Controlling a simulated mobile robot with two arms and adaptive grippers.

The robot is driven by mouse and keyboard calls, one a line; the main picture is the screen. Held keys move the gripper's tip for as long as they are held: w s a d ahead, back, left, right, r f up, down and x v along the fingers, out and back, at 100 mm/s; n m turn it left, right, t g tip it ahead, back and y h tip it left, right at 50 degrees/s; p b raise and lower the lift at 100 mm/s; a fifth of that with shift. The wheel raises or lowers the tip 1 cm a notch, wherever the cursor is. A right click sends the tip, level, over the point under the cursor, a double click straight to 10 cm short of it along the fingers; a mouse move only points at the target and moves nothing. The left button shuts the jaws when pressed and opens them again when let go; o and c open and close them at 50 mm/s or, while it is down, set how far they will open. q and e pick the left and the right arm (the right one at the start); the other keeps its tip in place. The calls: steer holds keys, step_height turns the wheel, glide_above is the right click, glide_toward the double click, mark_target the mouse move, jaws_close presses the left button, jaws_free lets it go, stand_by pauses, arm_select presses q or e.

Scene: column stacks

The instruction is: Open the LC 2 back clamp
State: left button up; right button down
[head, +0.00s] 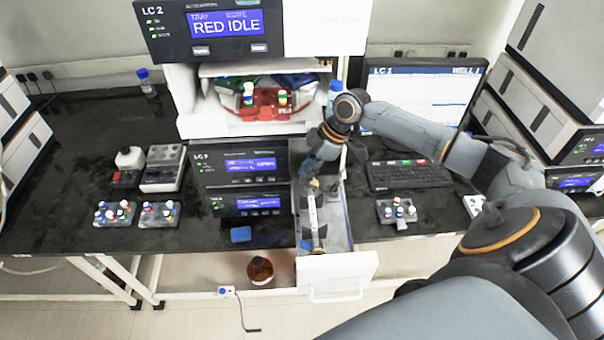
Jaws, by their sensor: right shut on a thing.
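The LC 2 column drawer (343,267) is pulled out from the middle of the LC 2 stack (222,178). A long, thin column (313,217) lies lengthwise in it. The back clamp is at the column's far end, mostly hidden by my right gripper. The front clamp (318,249) is a small dark piece at the near end. My right gripper (313,182) reaches down into the back of the drawer and is shut on the back clamp. Whether the clamp is open or closed cannot be made out. My left gripper is not in view.
A monitor (425,90) and keyboard (410,175) stand right of the drawer. Vial racks (397,211) sit on the bench on both sides. The autosampler with a red tray (265,112) is above. A brown bottle (260,271) stands below the bench, left of the drawer.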

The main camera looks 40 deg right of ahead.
steer(key=t+y+b, duration=0.1)
steer(key=y+b, duration=0.1)
steer(key=b, duration=0.1)
steer(key=s+d+f+t+y+b, duration=0.1)
steer(key=b, duration=0.2)
steer(key=d+t+y+b, duration=0.1)
steer(key=y+b, duration=0.1)
steer(key=b, duration=0.1)
steer(key=shift+s+d+f+t+y+b, duration=0.25)
steer(key=shift+s+f+t+y+b, duration=0.05)
steer(key=shift+f+b, duration=0.1)
steer(key=t+y+b, duration=0.1)
steer(key=b, duration=0.3)
steer(key=d+t+y+b, duration=0.1)
steer(key=y+b, duration=0.1)
steer(key=b, duration=0.2)
steer(key=s+f+t+y+b, duration=0.1)
steer(key=y+b, duration=0.1)
steer(key=b, duration=0.2)
steer(key=shift+d, duration=0.35)
steer(key=shift+s+d+r+y+b, duration=0.1)
steer(key=shift+r+y+b, duration=0.15)
steer(key=shift+b, duration=0.8)
steer(key=c, duration=1.2)
jaws_free()
